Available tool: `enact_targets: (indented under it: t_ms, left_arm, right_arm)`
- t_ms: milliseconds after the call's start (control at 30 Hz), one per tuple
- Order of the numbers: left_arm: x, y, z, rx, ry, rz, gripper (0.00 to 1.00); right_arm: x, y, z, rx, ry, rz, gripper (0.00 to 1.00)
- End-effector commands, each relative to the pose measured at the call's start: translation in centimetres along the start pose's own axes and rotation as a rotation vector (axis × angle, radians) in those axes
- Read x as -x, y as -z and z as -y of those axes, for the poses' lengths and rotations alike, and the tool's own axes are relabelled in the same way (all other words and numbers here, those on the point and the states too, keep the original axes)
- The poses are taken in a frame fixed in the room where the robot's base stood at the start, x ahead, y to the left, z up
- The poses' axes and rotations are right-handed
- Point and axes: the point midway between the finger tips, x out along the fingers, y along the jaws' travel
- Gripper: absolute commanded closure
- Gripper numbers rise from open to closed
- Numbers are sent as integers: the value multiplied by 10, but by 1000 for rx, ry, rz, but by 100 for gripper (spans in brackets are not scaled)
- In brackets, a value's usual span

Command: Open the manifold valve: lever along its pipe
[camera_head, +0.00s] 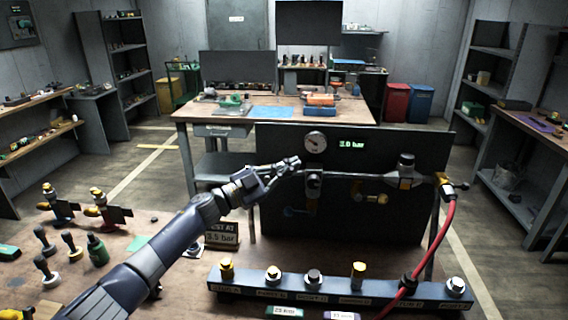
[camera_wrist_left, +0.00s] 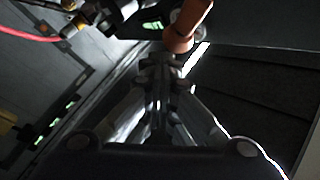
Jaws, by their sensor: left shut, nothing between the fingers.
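The dark manifold panel (camera_head: 350,222) stands on the bench with a horizontal pipe (camera_head: 352,175) across it. A grey valve body (camera_head: 314,186) sits on the pipe's left part, below a round gauge (camera_head: 315,143). My left gripper (camera_head: 296,162) is shut and empty, just left of and above this valve body; I cannot tell if it touches. The gripper (camera_wrist_left: 160,75) also shows shut in the left wrist view, with a reddish-brown rounded part (camera_wrist_left: 187,32) beyond its tips. I cannot make out the valve's lever or its angle. My right gripper is not in view.
A red hose (camera_head: 447,225) hangs from a brass coupling (camera_head: 446,186) at the pipe's right end. A dark fitting (camera_head: 406,168) stands on the pipe. A rail (camera_head: 330,286) with several caps lies in front. Valves and tools crowd the bench's left.

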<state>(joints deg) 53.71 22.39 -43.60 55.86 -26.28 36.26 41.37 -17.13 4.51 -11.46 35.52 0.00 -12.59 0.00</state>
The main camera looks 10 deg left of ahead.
Motion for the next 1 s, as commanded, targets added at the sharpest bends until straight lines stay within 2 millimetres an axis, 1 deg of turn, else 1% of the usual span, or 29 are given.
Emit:
enact_targets:
  t_ms: [200,1000]
  left_arm:
    - [-3,-3,-5,-60,-55,58,100]
    - [-9,-15,-23,-55,-54,56,100]
  right_arm:
    - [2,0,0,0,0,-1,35]
    - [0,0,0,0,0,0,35]
